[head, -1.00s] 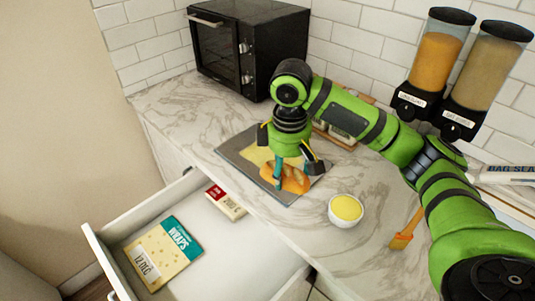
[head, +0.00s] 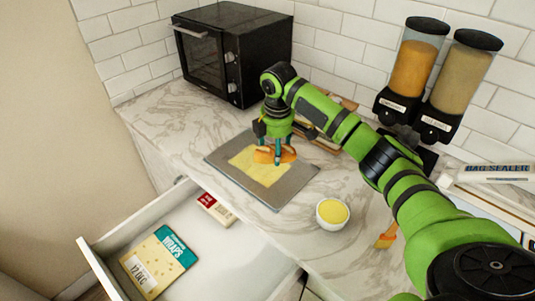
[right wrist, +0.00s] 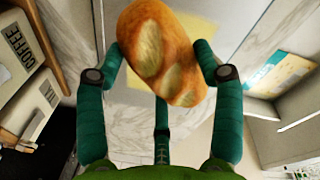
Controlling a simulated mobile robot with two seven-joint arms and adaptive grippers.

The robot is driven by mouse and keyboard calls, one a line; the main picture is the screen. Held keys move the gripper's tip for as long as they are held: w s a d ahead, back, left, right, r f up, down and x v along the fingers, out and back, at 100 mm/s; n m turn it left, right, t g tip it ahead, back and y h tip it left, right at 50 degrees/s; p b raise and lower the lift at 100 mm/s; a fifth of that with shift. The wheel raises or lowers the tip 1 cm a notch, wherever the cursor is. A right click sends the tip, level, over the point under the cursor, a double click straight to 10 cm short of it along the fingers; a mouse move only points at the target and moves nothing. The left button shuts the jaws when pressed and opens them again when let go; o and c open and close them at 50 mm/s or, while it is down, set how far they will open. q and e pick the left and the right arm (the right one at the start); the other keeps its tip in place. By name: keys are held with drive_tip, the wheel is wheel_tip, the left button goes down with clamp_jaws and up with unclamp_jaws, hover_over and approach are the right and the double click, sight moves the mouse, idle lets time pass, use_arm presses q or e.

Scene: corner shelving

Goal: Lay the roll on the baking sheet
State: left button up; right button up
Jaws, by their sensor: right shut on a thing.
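The golden-brown roll (head: 287,155) is held in my right gripper (head: 277,153); in the right wrist view the scored roll (right wrist: 160,48) sits between the teal fingers (right wrist: 162,75). The grey baking sheet (head: 285,193) lies on the counter, with a yellow sheet (head: 258,172) on it. In the head view the roll overlaps the back part of the baking sheet. I cannot tell whether it touches the sheet. The fingers hide part of the roll. My left gripper is not in view.
A black oven (head: 232,50) and two dispensers (head: 437,75) stand at the back. An open drawer (head: 215,272) holds a wraps packet (head: 160,262).

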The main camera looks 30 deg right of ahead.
sight(268, 165)
drive_tip(key=w+f, duration=0.2)
drive_tip(key=shift+w+a, duration=0.35)
drive_tip(key=shift+a, duration=0.05)
wheel_tip(268, 165, down, 3)
drive_tip(key=shift+f+p, duration=0.1)
drive_tip(key=shift+p, duration=0.75)
drive_tip(key=shift+f, duration=0.3)
drive_tip(key=shift+f, duration=0.1)
drive_tip(key=o, duration=1)
drive_tip(key=shift+o, duration=0.2)
drive_tip(key=r, duration=0.4)
drive_tip(key=r+b, duration=0.1)
drive_tip(key=r, duration=0.3)
drive_tip(key=s+r+b, duration=0.1)
drive_tip(key=r, duration=0.3)
drive_tip(key=shift+s+a+r, duration=0.1)
drive_tip(key=shift+a, duration=0.1)
